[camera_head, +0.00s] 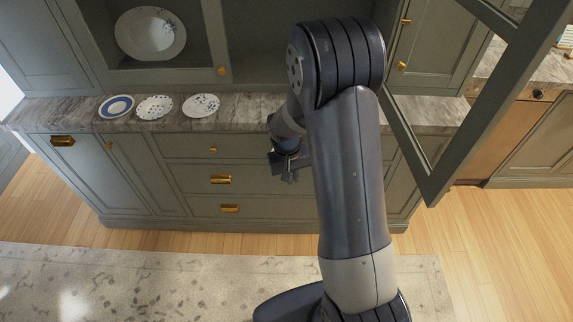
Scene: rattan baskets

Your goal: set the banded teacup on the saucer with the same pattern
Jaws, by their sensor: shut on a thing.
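Three saucers stand in a row on the left part of the grey stone counter. The left saucer (117,106) is white with a broad blue band. The middle saucer (155,106) has a small scattered pattern and a wavy-looking rim. The right saucer (201,105) is white with blue sprigs. My gripper (288,173) is at the front of the counter, right of the saucers, pointing down before the drawers. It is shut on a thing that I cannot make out. No teacup can be clearly seen.
A large patterned plate (150,34) stands in the open cabinet niche above the saucers. The counter (245,110) is clear between the right saucer and my arm. A glass-paned cabinet door (433,190) stands open at right.

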